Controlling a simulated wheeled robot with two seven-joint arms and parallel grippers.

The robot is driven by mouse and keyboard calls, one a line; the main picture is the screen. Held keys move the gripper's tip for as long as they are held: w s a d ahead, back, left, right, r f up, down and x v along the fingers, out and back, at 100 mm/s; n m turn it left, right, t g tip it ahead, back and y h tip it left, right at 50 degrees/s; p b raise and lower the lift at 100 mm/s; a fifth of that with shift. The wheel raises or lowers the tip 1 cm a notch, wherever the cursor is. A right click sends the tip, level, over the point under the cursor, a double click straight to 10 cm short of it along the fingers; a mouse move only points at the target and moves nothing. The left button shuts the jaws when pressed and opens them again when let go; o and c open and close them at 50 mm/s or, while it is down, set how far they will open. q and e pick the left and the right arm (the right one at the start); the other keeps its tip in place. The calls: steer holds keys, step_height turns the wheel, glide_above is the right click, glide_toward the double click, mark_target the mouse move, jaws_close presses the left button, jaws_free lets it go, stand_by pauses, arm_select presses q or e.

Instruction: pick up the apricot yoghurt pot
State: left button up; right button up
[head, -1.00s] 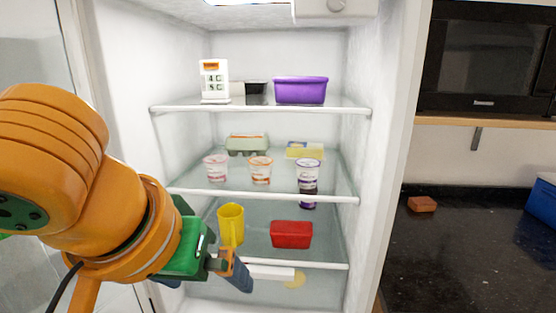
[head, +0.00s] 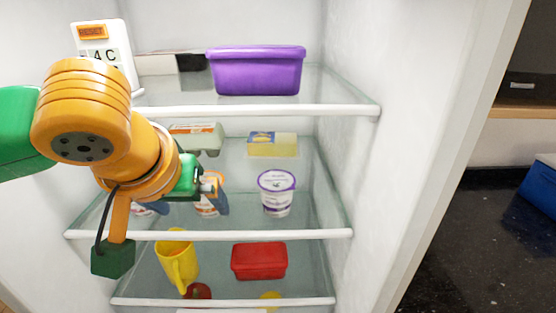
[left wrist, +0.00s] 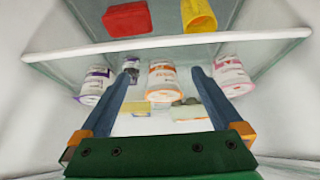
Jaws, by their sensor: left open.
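The apricot yoghurt pot (head: 208,207), white with an orange label and rim, stands on the middle fridge shelf (head: 250,235). My left gripper (head: 193,207) is in front of it and partly hides it in the head view. In the left wrist view the apricot pot (left wrist: 162,82) appears between the two blue fingers of the left gripper (left wrist: 162,74), which are open and empty. Whether the fingertips reach alongside the pot is hard to tell. My right gripper is not in view.
A purple-lidded pot (head: 277,193) stands right of the apricot pot; a pink-labelled pot (left wrist: 233,76) stands on its other side. An egg carton (head: 198,138) and yellow box (head: 272,145) are behind. The upper shelf (head: 255,110) is above; a yellow mug (head: 177,258) and red box (head: 259,260) are below.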

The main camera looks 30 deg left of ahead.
mark_target(204, 209)
arm_select(q)
steer(key=w+a, duration=0.1)
steer(key=w, duration=0.1)
steer(key=w+a+p, duration=0.1)
steer(key=w+a, duration=0.1)
steer(key=w, duration=0.1)
steer(key=shift+w+a+f, duration=0.2)
steer(key=shift+w+f, duration=0.1)
steer(key=shift+f, duration=0.1)
steer(key=x, duration=0.4)
steer(key=shift+d+f, duration=0.1)
steer(key=shift+f, duration=0.1)
steer(key=shift+w+f, duration=0.1)
steer(key=shift+w, duration=0.1)
steer(key=shift+s, duration=0.35)
steer(key=c, duration=1.2)
steer(key=shift+w, duration=0.1)
steer(key=shift+c, duration=0.6)
steer(key=shift+w, duration=0.1)
